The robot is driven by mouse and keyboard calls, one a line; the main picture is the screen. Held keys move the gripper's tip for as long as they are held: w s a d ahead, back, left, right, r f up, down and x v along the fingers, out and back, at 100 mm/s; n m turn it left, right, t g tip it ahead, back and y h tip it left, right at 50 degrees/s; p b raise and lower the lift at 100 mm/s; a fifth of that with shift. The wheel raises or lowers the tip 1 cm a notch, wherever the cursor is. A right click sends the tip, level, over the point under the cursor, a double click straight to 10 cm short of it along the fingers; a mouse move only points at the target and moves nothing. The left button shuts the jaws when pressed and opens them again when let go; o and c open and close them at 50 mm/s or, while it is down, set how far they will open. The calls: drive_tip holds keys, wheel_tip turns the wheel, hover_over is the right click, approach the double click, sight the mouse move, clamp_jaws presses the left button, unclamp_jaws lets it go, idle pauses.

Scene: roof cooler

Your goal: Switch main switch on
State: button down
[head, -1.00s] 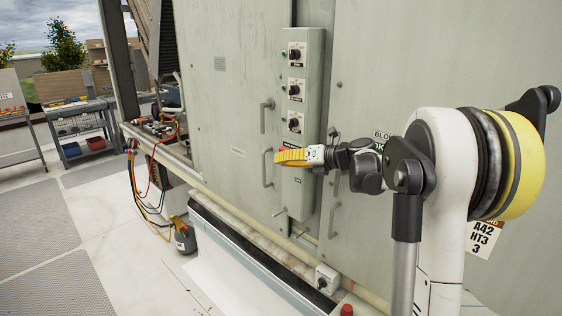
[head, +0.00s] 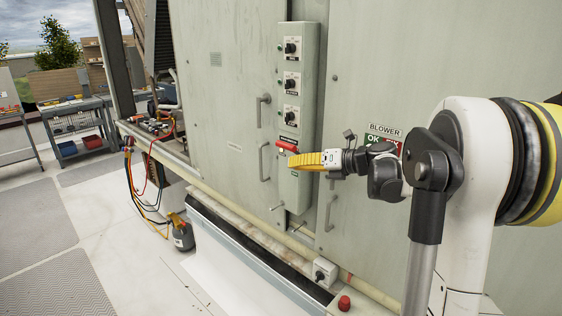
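The main switch looks to be the red handle (head: 287,146) low on a tall narrow grey-green control box (head: 313,62). The handle lies roughly level, with a pale plate beneath it. My gripper (head: 291,161), with yellow fingers, is in front of the box, just below and right of the red handle in the picture. It points left. I cannot tell whether it touches the handle or the box. The fingers overlap from this side, so their opening is hidden. Nothing is seen held in them.
Several black rotary knobs, among them the top knob (head: 291,48), sit above the red handle. Metal door handles (head: 262,111) stick out beside the box. A BLOWER sign (head: 385,131) is on the panel behind my arm. A pipe and ledge run along the cabinet's foot.

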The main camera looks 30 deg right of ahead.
drive_tip(key=shift+v, duration=1.25)
drive_tip(key=shift+s+a+f, duration=0.1)
drive_tip(key=shift+a, duration=0.15)
